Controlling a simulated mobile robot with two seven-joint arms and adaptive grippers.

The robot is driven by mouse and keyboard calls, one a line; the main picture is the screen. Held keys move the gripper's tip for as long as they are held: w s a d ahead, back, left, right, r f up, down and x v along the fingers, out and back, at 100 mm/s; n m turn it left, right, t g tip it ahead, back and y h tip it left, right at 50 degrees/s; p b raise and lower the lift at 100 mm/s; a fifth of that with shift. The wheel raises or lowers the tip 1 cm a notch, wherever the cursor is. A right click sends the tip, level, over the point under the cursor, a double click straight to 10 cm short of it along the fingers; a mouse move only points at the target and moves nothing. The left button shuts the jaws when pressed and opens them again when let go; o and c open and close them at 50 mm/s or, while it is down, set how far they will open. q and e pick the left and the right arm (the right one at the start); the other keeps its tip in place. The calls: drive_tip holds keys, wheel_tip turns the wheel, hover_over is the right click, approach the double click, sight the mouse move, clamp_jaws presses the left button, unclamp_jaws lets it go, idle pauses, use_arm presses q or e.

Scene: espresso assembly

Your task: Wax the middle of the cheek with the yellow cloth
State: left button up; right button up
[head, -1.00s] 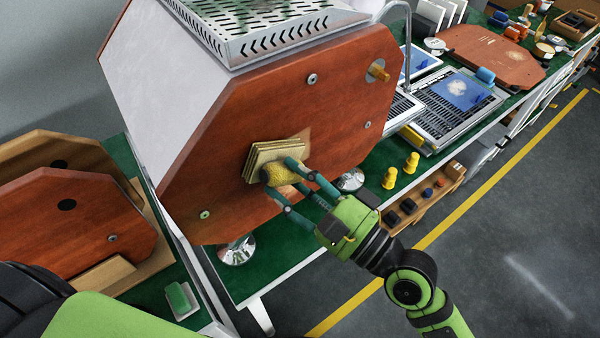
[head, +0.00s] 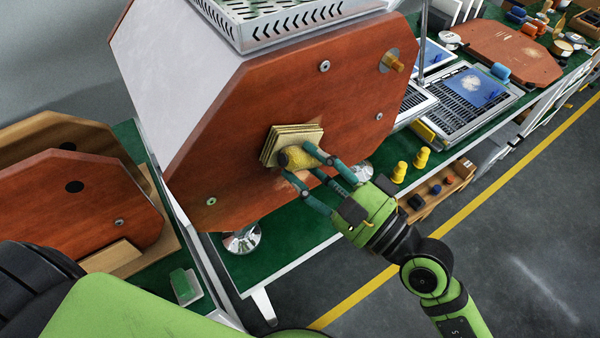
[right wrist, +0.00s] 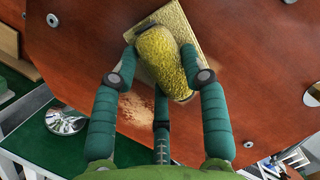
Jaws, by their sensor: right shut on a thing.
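The wooden cheek (head: 345,85) is a reddish-brown panel on the side of the espresso machine. The yellow cloth (head: 291,134) is a folded pad with a rounded yellow grip, lying flat against the middle of the cheek. My right gripper (head: 303,168) is shut on the grip of the cloth. In the right wrist view the fingers close around the textured yellow grip (right wrist: 168,62), with the pad between it and the cheek (right wrist: 255,60). A paler patch (right wrist: 135,108) shows on the wood just below the cloth. My left gripper is not in view.
A loose reddish panel (head: 90,205) stands at the left, near a green block (head: 185,284). Two yellow pegs (head: 399,172) stand on the green bench right of my gripper. Drip trays and another wooden panel (head: 503,52) lie farther back. The floor at the right is clear.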

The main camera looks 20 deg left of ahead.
sight(318, 138)
drive_tip(key=shift+a, duration=0.1)
drive_tip(key=shift+w+d+f+b, duration=0.1)
drive_tip(key=shift+w+d+b, duration=0.55)
drive_tip(key=shift+w+b, duration=0.1)
drive_tip(key=shift+w+d+r, duration=0.2)
drive_tip(key=shift+w+d, duration=0.1)
drive_tip(key=shift+w, duration=0.15)
drive_tip(key=shift+w+d+f+b, duration=0.2)
drive_tip(key=shift+w+d+b, duration=0.7)
drive_tip(key=shift+b, duration=0.35)
drive_tip(key=shift+w+r, duration=0.2)
drive_tip(key=shift+w, duration=0.05)
